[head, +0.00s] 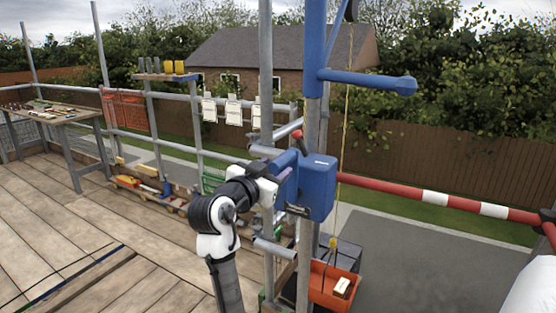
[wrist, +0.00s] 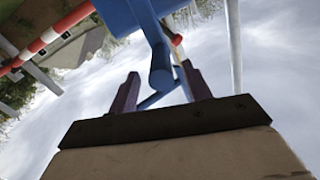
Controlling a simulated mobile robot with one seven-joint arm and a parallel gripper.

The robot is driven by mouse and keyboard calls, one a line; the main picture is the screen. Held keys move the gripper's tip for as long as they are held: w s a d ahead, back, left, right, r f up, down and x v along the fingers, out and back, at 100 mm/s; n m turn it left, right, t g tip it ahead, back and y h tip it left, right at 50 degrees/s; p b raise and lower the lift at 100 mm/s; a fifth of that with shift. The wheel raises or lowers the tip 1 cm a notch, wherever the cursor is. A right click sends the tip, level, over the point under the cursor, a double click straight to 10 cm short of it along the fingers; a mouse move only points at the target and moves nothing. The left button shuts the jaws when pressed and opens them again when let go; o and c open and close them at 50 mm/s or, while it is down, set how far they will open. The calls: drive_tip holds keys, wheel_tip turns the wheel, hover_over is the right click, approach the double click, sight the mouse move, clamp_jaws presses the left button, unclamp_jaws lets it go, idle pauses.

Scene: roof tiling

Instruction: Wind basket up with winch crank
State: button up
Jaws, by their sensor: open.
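The blue winch (head: 318,187) is fixed to the scaffold post, with a red-knobbed lever (head: 297,136) standing up at its top left. My gripper (head: 284,174) is at the winch's left side, its purple fingers partly hidden by my arm. In the wrist view my gripper (wrist: 160,82) is open, with a blue rounded bar (wrist: 161,72) of the winch showing between its fingers. I cannot tell whether they touch the bar or which part is the crank. The orange basket (head: 322,293) hangs low on a yellow rope (head: 345,125) and holds a cream block (head: 341,286).
A blue hoist arm (head: 365,80) juts out above the winch. A red-and-white rail (head: 435,197) runs right. A workbench (head: 50,112) stands at the far left. Tools (head: 150,188) lie along the deck edge. The plank deck (head: 60,220) at left is mostly clear.

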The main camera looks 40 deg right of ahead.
drive_tip(key=shift+x, duration=1.5)
drive_tip(key=shift+a, duration=0.1)
drive_tip(key=shift+c, duration=0.3)
clamp_jaws()
